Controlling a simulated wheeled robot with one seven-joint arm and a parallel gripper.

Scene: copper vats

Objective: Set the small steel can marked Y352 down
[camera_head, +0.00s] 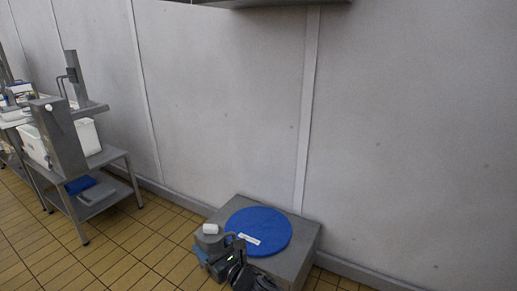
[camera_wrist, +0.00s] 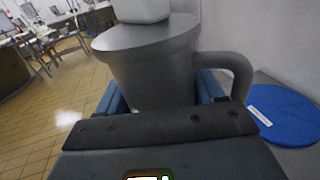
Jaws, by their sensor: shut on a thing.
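A small grey steel can (camera_head: 206,240) is held upright in my gripper (camera_head: 210,253), at the left edge of a low grey block. The can fills the upper middle of the wrist view (camera_wrist: 150,70), with a handle on its right side and a whitish block-shaped piece on top. No marking on it can be read. The blue fingers of my gripper (camera_wrist: 158,98) are shut on its two sides. The can's bottom is hidden behind my gripper. A round blue mat (camera_head: 262,222) with a white label lies on the block, right of the can; it also shows in the wrist view (camera_wrist: 290,108).
The grey block (camera_head: 299,243) stands against a pale wall. The mat's top is clear apart from its label. A steel table (camera_head: 109,156) with a white tub (camera_head: 88,137) stands at the left. Tiled floor (camera_head: 130,237) lies open between table and block.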

